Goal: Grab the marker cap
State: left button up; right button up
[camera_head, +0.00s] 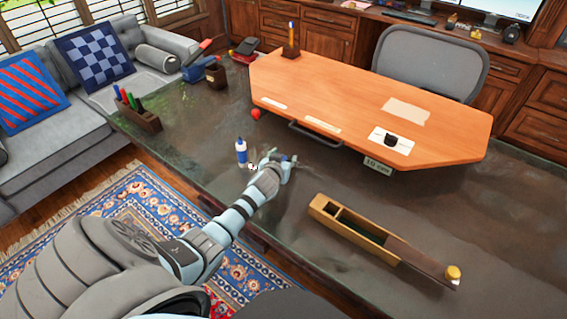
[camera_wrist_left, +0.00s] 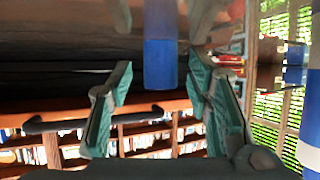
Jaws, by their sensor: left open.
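A blue cap-like piece (camera_wrist_left: 160,62) hangs into the left wrist view from the top edge, with a paler part above it. I take it for the marker cap. It lies between the two green-padded fingers of my left gripper (camera_wrist_left: 162,95), which are open with a gap on each side. In the head view my left gripper (camera_head: 285,166) is low over the dark table, and its fingers largely hide what is between them. A white-and-blue bottle (camera_head: 241,153) stands just left of it. My right gripper is not in view.
The dark table (camera_head: 300,205) holds an orange-brown board (camera_head: 350,100) behind the gripper and a long wooden box (camera_head: 350,228) to the right. A marker holder (camera_head: 140,117) stands at left. A small red item (camera_head: 256,114) lies by the board.

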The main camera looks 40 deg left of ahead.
pick_arm(q)
jog(key=shift+s, duration=0.1)
jog(key=c, duration=0.9)
jog(key=shift+o, duration=0.2)
jog(key=shift+r, duration=0.1)
